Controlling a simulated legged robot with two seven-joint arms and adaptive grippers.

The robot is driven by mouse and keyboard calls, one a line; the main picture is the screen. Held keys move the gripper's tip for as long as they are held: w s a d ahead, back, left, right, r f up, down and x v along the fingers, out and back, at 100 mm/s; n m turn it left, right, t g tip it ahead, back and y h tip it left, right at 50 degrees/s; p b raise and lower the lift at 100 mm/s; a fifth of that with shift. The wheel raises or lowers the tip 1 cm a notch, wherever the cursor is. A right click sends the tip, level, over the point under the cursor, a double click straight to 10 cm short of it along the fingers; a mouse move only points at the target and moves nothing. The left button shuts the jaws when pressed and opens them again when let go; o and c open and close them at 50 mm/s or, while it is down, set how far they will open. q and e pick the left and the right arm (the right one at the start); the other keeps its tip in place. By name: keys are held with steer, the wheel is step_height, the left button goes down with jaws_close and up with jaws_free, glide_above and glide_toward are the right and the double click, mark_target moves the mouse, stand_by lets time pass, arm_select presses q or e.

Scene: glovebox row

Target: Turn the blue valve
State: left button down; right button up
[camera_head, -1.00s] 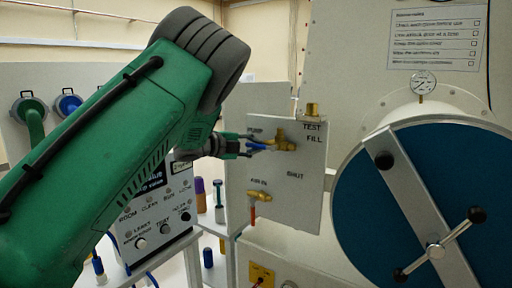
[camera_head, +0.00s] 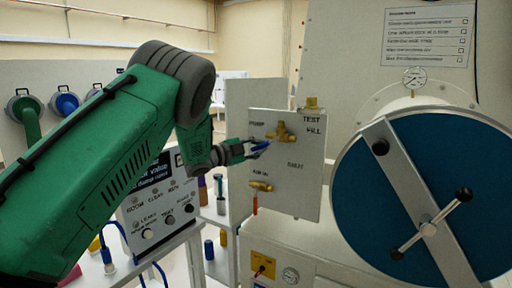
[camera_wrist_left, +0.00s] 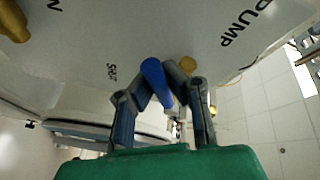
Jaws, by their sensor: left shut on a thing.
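The blue valve is a brass body (camera_head: 281,133) on a white panel, with a blue lever handle (camera_head: 261,146) at its left side. The handle points down and to the left. My left gripper (camera_head: 253,149) reaches in from the left and is shut on the blue handle. In the left wrist view the blue handle (camera_wrist_left: 154,78) sits between the two fingers of the left gripper (camera_wrist_left: 163,90), with a bit of brass (camera_wrist_left: 187,64) beside it. The fingers hide part of the handle. My right gripper is in neither view.
Below on the panel (camera_head: 300,205) is another brass valve (camera_head: 261,186) with a red handle (camera_head: 254,206). A brass fitting (camera_head: 312,103) tops the panel. A large round teal door (camera_head: 430,160) stands at the right. A labelled control box (camera_head: 160,205) stands left, under my arm.

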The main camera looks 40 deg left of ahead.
mark_target(295, 138)
arm_select(q)
steer(key=d+n+t+y+b, duration=0.1)
steer(key=d+n+y+b, duration=0.2)
steer(key=n, duration=0.7)
steer(key=d+n+t+y+b, duration=0.1)
steer(key=d+n+y+b, duration=0.3)
steer(key=n, duration=0.7)
steer(key=w+d+f+n+t+y+b, duration=0.1)
steer(key=d+n+y+b, duration=0.2)
steer(key=n+y, duration=0.3)
steer(key=shift+d+f+n+t+b, duration=0.15)
steer(key=shift+n+b, duration=0.1)
steer(key=shift+n, duration=0.55)
steer(key=shift+r+n+t+b, duration=0.1)
steer(key=shift+n+b, duration=0.2)
steer(key=shift+n, duration=0.5)
steer(key=shift+d+f+n+t+b, duration=0.15)
steer(key=shift+n+b, duration=0.1)
steer(key=shift+n, duration=0.55)
steer(key=shift+w+d+r+n+g+y+b, duration=0.15)
steer(key=shift+r+n+g+y, duration=0.4)
steer(key=shift+n, duration=0.9)
steer(key=shift+s+d+r+n+g+y+b, duration=0.25)
steer(key=shift+r+n+g, duration=0.5)
steer(key=shift+n, duration=0.75)
steer(key=shift+w+d+r+n+g+y, duration=0.15)
steer(key=shift+r+n+g+y, duration=0.5)
steer(key=shift+n, duration=0.8)
steer(key=shift+a+r, duration=0.1)
steer(key=shift+r, duration=0.2)
